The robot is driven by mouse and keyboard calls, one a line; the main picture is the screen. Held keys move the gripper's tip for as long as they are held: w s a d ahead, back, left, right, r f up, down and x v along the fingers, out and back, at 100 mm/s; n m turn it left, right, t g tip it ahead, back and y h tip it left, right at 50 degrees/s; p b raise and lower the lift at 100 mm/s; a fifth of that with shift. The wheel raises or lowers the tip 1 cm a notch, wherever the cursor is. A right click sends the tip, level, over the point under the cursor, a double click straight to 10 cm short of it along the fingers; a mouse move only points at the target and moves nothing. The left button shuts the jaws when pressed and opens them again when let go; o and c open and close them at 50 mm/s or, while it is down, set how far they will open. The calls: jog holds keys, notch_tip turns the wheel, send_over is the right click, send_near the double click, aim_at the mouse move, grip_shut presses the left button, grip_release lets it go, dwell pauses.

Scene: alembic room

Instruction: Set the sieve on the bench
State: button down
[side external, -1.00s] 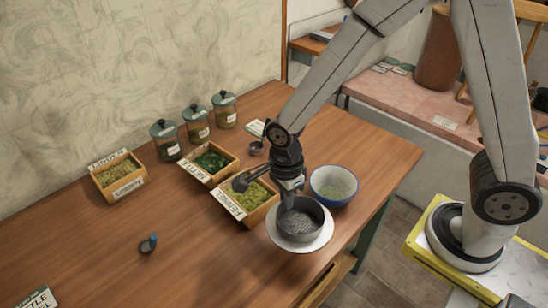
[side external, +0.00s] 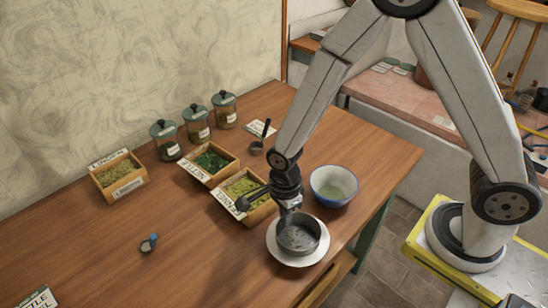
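The sieve (side external: 299,236) is a round grey metal drum, upright at the front right of the wooden bench (side external: 185,255). A white round dish (side external: 298,260) shows beneath it. My gripper (side external: 286,211) points down at the sieve's back left rim, and its fingers appear closed on that rim. The fingertips are small and partly hidden.
A blue-rimmed bowl (side external: 334,187) stands close behind on the right. Three labelled herb boxes, including one (side external: 250,187) just left of my gripper, and three lidded jars (side external: 197,124) stand farther back. The bench's front left is mostly clear around a small blue-topped ring (side external: 148,243).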

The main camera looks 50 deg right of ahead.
jog(key=shift+f, duration=1)
jog(key=shift+f, duration=0.1)
jog(key=c, duration=0.8)
grip_release()
jog(key=shift+w+d+r, duration=0.1)
jog(key=shift+w+r, duration=0.1)
jog(key=shift+r, duration=2.9)
jog(key=shift+w+r, duration=0.2)
jog(key=shift+r, duration=2.85)
